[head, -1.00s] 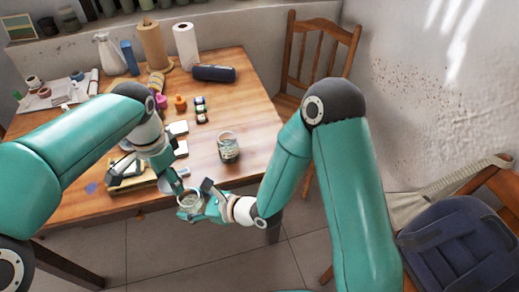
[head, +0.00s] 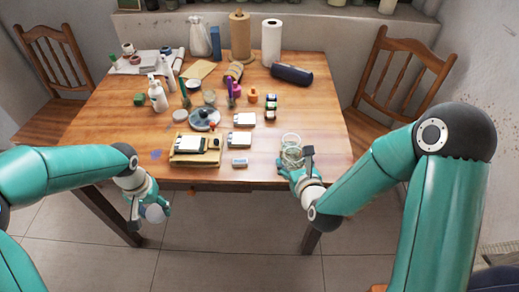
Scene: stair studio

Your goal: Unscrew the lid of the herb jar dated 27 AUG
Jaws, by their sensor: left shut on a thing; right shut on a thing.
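My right gripper (head: 297,172) is shut on a clear glass jar (head: 291,152) at the table's front right edge. The jar's top shows as an open rim with no lid on it. Its label and date cannot be read, and its outline may overlap another jar behind it. My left gripper (head: 145,212) is shut on a pale round lid (head: 155,213), low in front of the table's front left edge. The lid is well apart from the jar.
The wooden table (head: 205,165) holds a small board with a white device (head: 190,145), a grey round dish (head: 203,119), white boxes (head: 244,119), small dark bottles (head: 271,106) and a spray bottle (head: 157,96). Chairs stand left (head: 60,65) and right (head: 400,70). The table's left front is clear.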

